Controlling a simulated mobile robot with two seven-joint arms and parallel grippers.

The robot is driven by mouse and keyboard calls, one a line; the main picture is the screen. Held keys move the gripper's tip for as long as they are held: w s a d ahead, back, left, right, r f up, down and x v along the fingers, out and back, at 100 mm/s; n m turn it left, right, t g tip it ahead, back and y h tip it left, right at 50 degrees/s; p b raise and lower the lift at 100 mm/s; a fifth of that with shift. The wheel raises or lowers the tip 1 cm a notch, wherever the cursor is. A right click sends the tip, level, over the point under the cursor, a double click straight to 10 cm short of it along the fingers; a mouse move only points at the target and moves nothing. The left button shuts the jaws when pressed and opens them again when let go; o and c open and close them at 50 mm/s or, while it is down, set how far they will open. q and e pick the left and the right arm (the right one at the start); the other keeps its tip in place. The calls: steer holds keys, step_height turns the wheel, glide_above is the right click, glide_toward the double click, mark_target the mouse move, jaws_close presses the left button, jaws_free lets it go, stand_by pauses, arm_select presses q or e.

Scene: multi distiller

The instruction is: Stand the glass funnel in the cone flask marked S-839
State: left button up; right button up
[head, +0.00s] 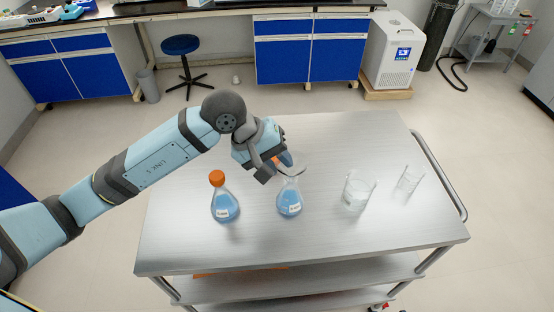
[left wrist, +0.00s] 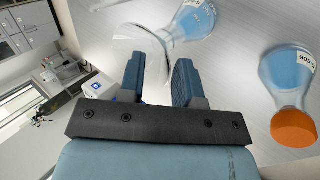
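The clear glass funnel (head: 294,164) is over the mouth of a cone flask (head: 289,202) with blue liquid, near the table's middle. Whether its stem is inside the neck is unclear. My left gripper (head: 284,158) is at the funnel's left side. In the left wrist view the funnel (left wrist: 152,42) fills the gap between the left gripper's parted fingers (left wrist: 158,80), which appear closed on it. This flask (left wrist: 193,20) lies just beyond; its label is cut off and hard to read. My right gripper is not in view.
A second blue-liquid flask (head: 225,206) with an orange cap (head: 217,178) stands to the left. A glass beaker (head: 357,190) and a narrower clear glass vessel (head: 409,180) stand to the right. The metal cart top (head: 330,240) is clear in front.

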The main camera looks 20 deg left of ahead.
arm_select(q)
steer(key=shift+o, duration=0.2)
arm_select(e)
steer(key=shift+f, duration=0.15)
arm_select(q)
steer(key=shift+a+r, duration=0.2)
steer(key=shift+r, duration=0.05)
steer(key=b+v, duration=0.1)
steer(key=v, duration=1.2)
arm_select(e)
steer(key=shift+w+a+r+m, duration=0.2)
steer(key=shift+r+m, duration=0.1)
arm_select(q)
steer(key=shift+r, duration=0.1)
